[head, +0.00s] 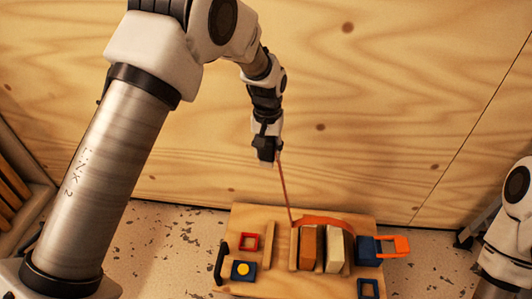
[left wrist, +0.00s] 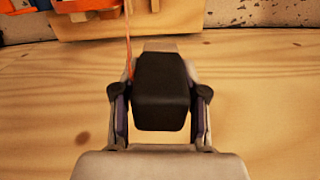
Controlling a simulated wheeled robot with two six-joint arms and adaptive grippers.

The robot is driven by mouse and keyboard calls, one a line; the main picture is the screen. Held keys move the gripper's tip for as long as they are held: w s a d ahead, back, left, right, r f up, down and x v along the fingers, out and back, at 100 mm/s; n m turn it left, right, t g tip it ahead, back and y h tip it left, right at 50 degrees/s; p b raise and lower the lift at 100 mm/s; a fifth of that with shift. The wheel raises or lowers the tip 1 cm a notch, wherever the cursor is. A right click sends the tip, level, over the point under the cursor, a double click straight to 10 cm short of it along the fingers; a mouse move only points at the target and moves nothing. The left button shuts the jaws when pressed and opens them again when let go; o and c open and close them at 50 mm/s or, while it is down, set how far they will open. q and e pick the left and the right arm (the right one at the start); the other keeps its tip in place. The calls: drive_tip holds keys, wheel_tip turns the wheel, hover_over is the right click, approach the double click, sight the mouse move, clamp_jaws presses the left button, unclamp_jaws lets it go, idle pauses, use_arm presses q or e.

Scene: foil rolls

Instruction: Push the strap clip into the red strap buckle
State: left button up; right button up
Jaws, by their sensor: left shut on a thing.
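My left gripper (head: 266,150) is high above the board, in front of the wooden wall. It is shut on the strap clip, a dark block (left wrist: 162,92) between its fingers in the left wrist view. A thin orange-red strap (head: 285,190) runs from beside the clip down to the board, then bends over the blocks. It also shows in the left wrist view (left wrist: 128,40). A red square frame (head: 249,242), which looks like the red strap buckle, is on the board's left part, well below and apart from the clip. My right gripper is out of view.
The wooden board (head: 290,286) carries a brown block (head: 309,248), a cream block (head: 335,252), a blue block with an orange loop (head: 394,246), a blue piece with a yellow disc (head: 244,270) and another blue frame (head: 368,288). The speckled surface left of the board is clear.

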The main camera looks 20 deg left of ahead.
use_arm(q)
drive_tip(key=shift+n, duration=0.6)
drive_tip(key=s+a+f+b, duration=0.1)
drive_tip(key=s+f+b, duration=0.1)
drive_tip(key=f, duration=0.8)
drive_tip(key=s+a+f+b, duration=0.1)
drive_tip(key=s+f+b, duration=0.2)
drive_tip(key=f, duration=0.8)
drive_tip(key=s+a+f+b, duration=0.2)
drive_tip(key=f+b, duration=0.2)
drive_tip(key=f, duration=0.7)
drive_tip(key=shift+s+f, duration=0.15)
drive_tip(key=shift+s, duration=0.2)
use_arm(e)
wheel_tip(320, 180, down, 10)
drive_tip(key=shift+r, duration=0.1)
use_arm(q)
drive_tip(key=shift+f+b, duration=0.3)
drive_tip(key=shift+f, duration=0.3)
drive_tip(key=shift+r+p, duration=0.1)
drive_tip(key=shift+p, duration=0.3)
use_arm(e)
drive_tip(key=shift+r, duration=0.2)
use_arm(q)
drive_tip(key=shift+s+f, duration=0.1)
drive_tip(key=shift+f, duration=0.45)
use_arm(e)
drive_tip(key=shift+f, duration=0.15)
